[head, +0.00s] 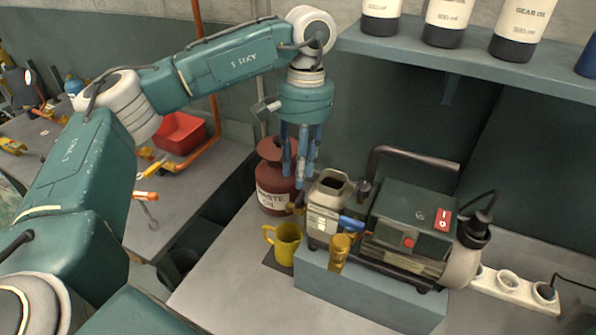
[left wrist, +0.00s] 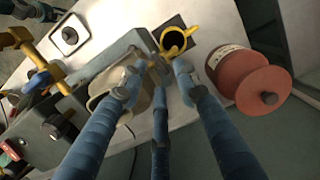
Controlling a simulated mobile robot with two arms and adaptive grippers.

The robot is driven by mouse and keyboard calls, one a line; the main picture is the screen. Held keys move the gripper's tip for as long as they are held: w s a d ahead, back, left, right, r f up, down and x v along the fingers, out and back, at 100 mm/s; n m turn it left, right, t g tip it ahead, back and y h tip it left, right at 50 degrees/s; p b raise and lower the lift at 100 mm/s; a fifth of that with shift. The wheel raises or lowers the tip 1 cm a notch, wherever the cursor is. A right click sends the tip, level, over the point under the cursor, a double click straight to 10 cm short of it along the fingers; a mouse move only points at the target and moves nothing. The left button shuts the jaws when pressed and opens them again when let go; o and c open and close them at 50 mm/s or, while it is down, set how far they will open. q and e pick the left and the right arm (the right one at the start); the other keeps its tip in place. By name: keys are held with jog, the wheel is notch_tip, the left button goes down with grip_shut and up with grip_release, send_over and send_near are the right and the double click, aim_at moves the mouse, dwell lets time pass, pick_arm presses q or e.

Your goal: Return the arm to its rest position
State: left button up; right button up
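My left arm reaches in from the left in the head view. Its three-fingered left gripper (head: 300,174) points down, with its blue fingers apart and nothing seen between them. The fingertips hang near the red waste-oil can (head: 276,192) and the beige open-topped container (head: 323,222); whether they touch either is unclear. In the left wrist view the gripper (left wrist: 153,78) spreads over the container (left wrist: 102,103), between the yellow mug (left wrist: 173,40) and the pump side. My right gripper is not in view.
A green pump (head: 413,215) with a red switch stands on a grey-blue block (head: 365,297). The yellow mug (head: 286,246) stands in front of the can. A shelf (head: 470,68) with several bottles is at upper right. A red bin (head: 181,133) sits on the left bench.

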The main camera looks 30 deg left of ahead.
pick_arm(q)
notch_tip(320, 180, up, 2)
jog(key=shift+r+p, duration=0.15)
jog(key=shift+p, duration=0.3)
